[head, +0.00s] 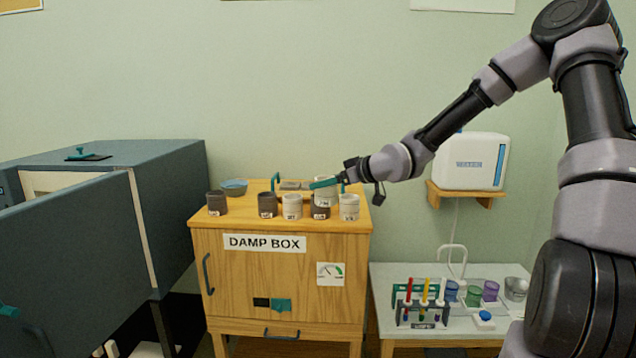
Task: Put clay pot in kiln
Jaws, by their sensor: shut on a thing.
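My gripper (332,183), with teal fingers, reaches in from the right above the wooden damp box (283,270). It is shut on a pale clay pot (325,196), which looks upright. The held pot partly covers a dark pot (319,212) in the row; I cannot tell whether they touch. Other small labelled pots stand on the box top: a dark one (217,204), another dark one (267,206), a pale one (292,208) and a pale one (349,208). The blue-grey kiln (175,195) is at the left, its door (75,240) ajar; its inside is mostly hidden.
A blue bowl (234,186) sits at the back left of the box top. A white water unit (470,160) is on a wall shelf. A low table (385,285) at the right holds a tube rack (422,302) and coloured cups. Air above the damp box's left side is clear.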

